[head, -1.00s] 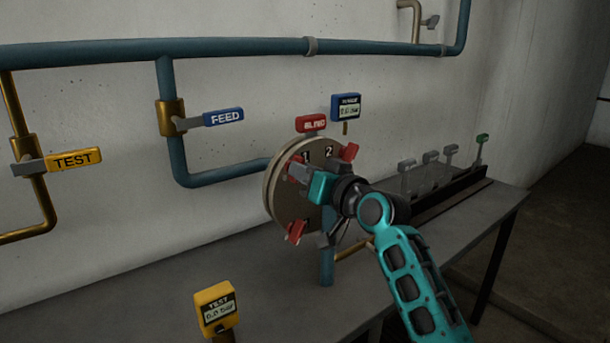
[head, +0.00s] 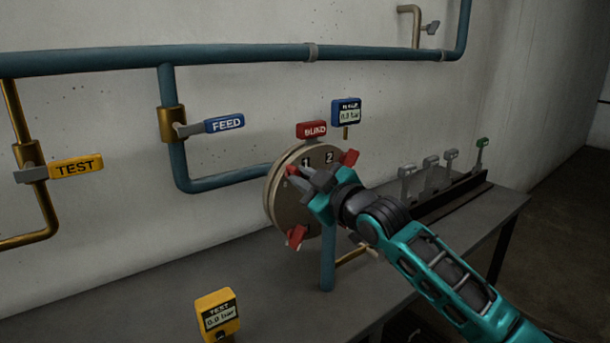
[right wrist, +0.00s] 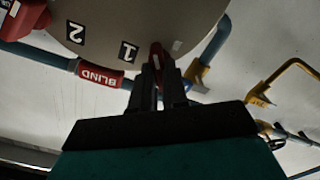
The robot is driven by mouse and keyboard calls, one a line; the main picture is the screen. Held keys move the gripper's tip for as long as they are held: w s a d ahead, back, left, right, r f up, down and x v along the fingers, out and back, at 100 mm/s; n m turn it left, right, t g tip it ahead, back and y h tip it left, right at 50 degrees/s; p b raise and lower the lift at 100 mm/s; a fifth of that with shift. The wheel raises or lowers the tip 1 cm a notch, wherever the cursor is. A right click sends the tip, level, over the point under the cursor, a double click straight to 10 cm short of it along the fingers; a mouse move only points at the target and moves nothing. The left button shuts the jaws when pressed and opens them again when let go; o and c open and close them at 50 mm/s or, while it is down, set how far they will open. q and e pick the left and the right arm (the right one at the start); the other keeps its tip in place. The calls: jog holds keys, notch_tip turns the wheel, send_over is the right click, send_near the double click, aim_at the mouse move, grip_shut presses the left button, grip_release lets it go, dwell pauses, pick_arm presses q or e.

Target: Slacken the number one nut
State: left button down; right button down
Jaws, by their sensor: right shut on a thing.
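The round flange (head: 297,205) stands on a blue pipe and bears red nut handles beside painted numbers. The number one nut (head: 291,171) is red and sits by the "1", partly hidden behind my right gripper (head: 300,181). In the right wrist view the fingers are shut on the number one nut (right wrist: 157,54), next to the "1" on the flange (right wrist: 150,15). Another red nut (head: 349,157) sits by the "2", and a third red nut (head: 297,236) is low on the flange. My left gripper is not in view.
A red BLIND tag (head: 311,130) and a blue gauge (head: 346,112) reading 0.0 bar stand above the flange. A FEED valve handle (head: 224,124) and a TEST valve handle (head: 75,168) are at left. A yellow TEST gauge (head: 217,314) stands in front on the bench (head: 150,290).

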jog(key=shift+n+p, duration=0.45)
jog(key=shift+n, duration=0.75)
jog(key=c, duration=1.1)
grip_release()
jog(key=shift+c, duration=0.2)
jog(key=v, duration=1.3)
